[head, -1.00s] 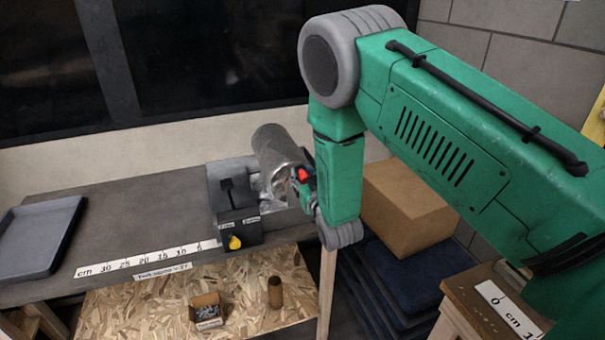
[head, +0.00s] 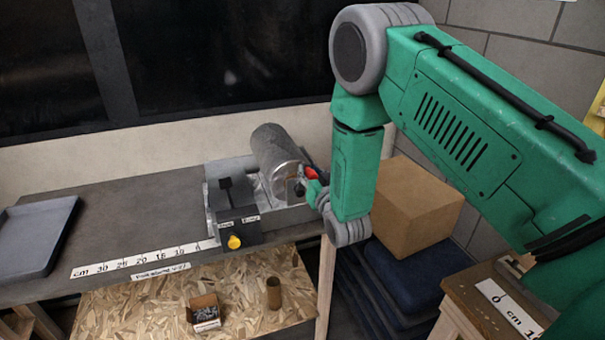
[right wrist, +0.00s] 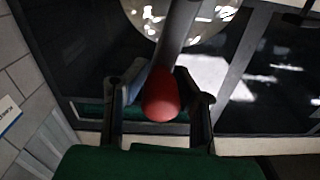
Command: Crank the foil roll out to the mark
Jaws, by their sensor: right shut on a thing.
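The foil roll (head: 275,150) is a grey cylinder held in a grey metal holder on the dark bench. The bright round end of the roll (right wrist: 190,18) shows at the top of the right wrist view. A crank with a red knob (right wrist: 160,97) is at the roll's near right side. My right gripper (head: 314,185) is shut on the red knob, with a finger on either side of it. A scale strip marked in cm (head: 145,259) runs along the bench's front edge, left of the holder. I see no foil lying over the scale. My left gripper is not in view.
A black block with a yellow knob (head: 234,242) stands at the holder's front. A grey tray (head: 35,237) lies at the bench's left end. A cardboard box (head: 415,203) sits right of the bench. The bench top between tray and holder is clear.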

